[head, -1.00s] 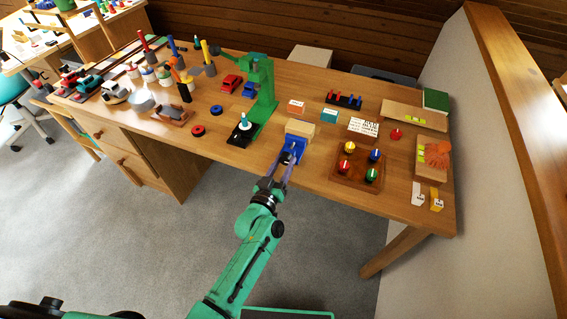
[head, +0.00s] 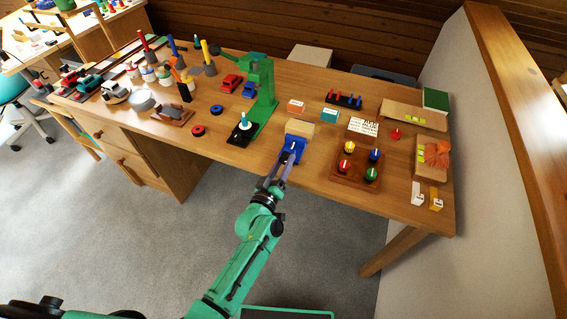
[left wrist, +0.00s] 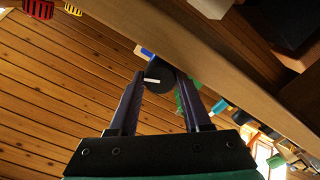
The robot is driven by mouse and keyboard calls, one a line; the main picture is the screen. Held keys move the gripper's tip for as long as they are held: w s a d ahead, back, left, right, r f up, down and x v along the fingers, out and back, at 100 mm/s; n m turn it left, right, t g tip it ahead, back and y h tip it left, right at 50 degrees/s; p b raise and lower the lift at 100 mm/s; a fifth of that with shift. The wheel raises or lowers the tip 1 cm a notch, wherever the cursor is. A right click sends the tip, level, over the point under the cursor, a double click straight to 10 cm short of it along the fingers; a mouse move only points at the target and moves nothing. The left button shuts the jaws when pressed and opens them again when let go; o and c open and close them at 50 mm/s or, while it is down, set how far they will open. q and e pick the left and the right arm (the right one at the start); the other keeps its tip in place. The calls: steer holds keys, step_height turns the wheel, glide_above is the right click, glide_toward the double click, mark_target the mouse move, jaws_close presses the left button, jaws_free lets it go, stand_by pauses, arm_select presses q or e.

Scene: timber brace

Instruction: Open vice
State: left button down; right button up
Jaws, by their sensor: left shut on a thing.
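The blue vice (head: 294,143) stands at the front edge of the wooden workbench, with a pale wooden block (head: 299,128) at its jaws. My left gripper (head: 287,160) reaches up to the front of the vice from below. In the left wrist view, my left gripper (left wrist: 160,80) has its two fingers on either side of a dark round knob (left wrist: 158,74) with a white mark, and is shut on it. A bit of the blue vice (left wrist: 147,53) shows behind the knob. The jaw gap is too small to tell. My right gripper is not in view.
A green press (head: 262,88) stands left of the vice. A wooden board with coloured knobs (head: 343,179) lies close on the right. An orange box (head: 296,106) sits behind. The floor in front of the workbench (head: 225,146) is clear.

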arm_select(q)
steer(key=shift+c, duration=1.8)
jaws_free()
steer(key=shift+f, duration=0.1)
steer(key=m, duration=0.4)
steer(key=shift+m, duration=0.4)
steer(key=s+a+m, duration=0.1)
steer(key=s+a, duration=0.3)
steer(key=s, duration=1)
steer(key=s+a+f+g, duration=0.2)
steer(key=s+f, duration=0.1)
steer(key=f, duration=0.5)
steer(key=s+a+f+m+g+y, duration=0.1)
steer(key=s+a+f+g, duration=0.2)
steer(key=f, duration=0.6)
steer(key=s+a+f+g+y+b, duration=0.1)
steer(key=s+a+f+g, duration=0.1)
steer(key=f, duration=0.7)
steer(key=shift+s+a+f+g, duration=0.15)
steer(key=shift+s+g, duration=0.25)
steer(key=shift+g, duration=0.2)
